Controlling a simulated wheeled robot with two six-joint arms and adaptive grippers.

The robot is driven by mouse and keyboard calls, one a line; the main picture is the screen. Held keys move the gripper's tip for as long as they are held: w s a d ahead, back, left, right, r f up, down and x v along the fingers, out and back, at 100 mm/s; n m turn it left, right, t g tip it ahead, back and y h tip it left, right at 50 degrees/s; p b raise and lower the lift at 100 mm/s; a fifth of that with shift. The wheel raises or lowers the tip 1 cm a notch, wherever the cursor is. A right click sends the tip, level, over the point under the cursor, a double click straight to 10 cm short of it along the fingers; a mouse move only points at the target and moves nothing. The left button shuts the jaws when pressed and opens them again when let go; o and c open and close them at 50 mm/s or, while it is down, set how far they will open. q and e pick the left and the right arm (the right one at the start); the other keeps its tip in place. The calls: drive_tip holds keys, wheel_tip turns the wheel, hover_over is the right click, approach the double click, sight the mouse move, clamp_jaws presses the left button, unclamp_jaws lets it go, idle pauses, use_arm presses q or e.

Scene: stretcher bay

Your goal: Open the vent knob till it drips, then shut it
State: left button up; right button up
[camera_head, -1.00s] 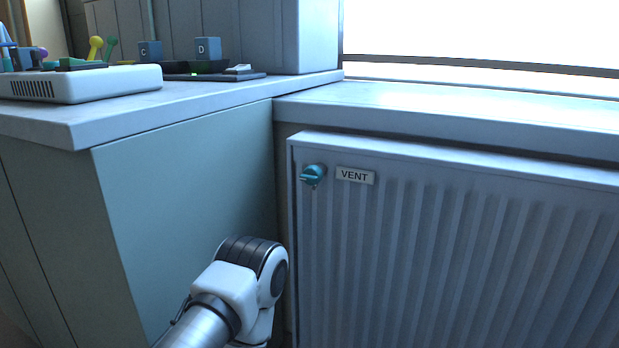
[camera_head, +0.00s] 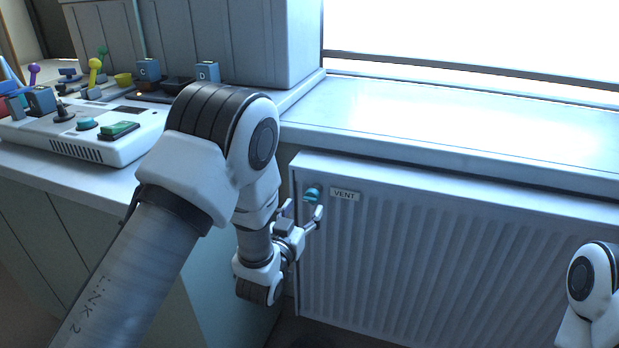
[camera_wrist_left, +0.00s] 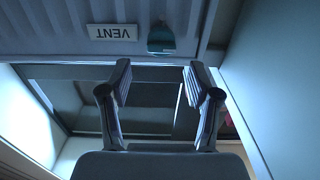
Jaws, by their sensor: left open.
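The teal vent knob (camera_head: 312,193) is at the upper left corner of the white radiator (camera_head: 420,250), beside the VENT label (camera_head: 344,195). My left gripper (camera_head: 303,211) is open just below and in front of the knob, with nothing between its fingers. In the left wrist view the knob (camera_wrist_left: 161,38) lies beyond the open fingertips (camera_wrist_left: 158,80), apart from them, with the VENT label (camera_wrist_left: 112,32) to its left. No drip shows. My right gripper is out of view; only part of my right arm shows at the lower right.
A worktop at the left holds a white control box (camera_head: 95,135) with coloured knobs and blue blocks marked C (camera_head: 148,70) and D (camera_head: 207,72). The space in front of the radiator's middle is clear.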

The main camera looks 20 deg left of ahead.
sight(309, 200)
use_arm(q)
drive_tip(key=w, duration=0.7)
drive_tip(key=shift+w+f+b, duration=0.1)
drive_tip(key=shift+f+b, duration=0.15)
drive_tip(key=shift+b, duration=0.15)
drive_tip(key=c, duration=1.1)
